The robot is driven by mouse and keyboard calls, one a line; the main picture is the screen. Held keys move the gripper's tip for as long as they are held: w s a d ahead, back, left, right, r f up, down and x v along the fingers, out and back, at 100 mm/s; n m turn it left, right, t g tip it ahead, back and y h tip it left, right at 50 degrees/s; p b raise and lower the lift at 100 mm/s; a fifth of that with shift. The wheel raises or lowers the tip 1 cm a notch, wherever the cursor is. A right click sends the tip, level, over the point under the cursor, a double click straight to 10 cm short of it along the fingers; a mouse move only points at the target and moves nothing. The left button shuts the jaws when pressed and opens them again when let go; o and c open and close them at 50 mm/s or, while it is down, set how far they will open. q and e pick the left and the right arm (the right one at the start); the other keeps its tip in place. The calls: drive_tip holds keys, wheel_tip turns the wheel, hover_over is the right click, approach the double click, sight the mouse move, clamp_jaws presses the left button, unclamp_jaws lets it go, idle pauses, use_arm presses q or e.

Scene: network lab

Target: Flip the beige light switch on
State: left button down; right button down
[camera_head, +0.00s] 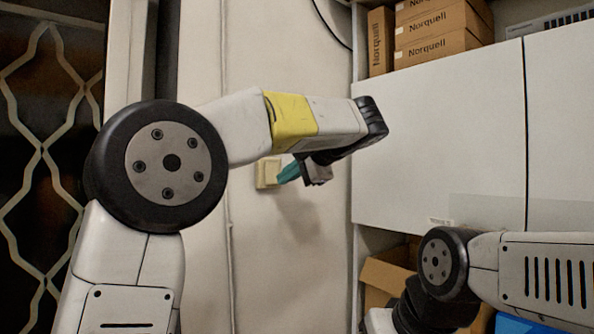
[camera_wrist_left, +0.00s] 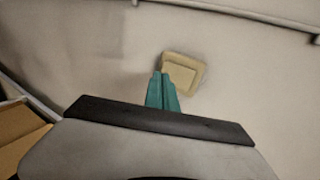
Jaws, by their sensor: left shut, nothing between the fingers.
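The beige light switch (camera_head: 267,173) is a small square plate on the pale wall, left of centre in the head view. It also shows in the left wrist view (camera_wrist_left: 184,73), just beyond the fingertips. My left gripper (camera_head: 283,177) has teal fingers that are shut and empty. In the left wrist view, its fingertips (camera_wrist_left: 161,76) overlap the lower left edge of the switch plate. I cannot tell whether they touch it. The rocker's position is too small to make out. My right arm shows at the lower right, but its gripper fingers are not visible.
White cabinet doors (camera_head: 437,140) stand right of the wall, with Norquell boxes (camera_head: 437,25) above them. An open cardboard box (camera_head: 387,274) sits below, near my right arm. A dark lattice panel (camera_head: 40,150) is at the far left. The wall around the switch is clear.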

sight(272, 175)
use_arm(q)
drive_tip(key=shift+w+a+f, duration=0.1)
drive_tip(key=shift+w+a, duration=0.55)
drive_tip(key=shift+w, duration=0.25)
drive_tip(key=shift+w+a+f, duration=0.15)
drive_tip(key=shift+w+a, duration=0.05)
drive_tip(key=shift+r, duration=0.95)
drive_tip(key=shift+a, duration=0.1)
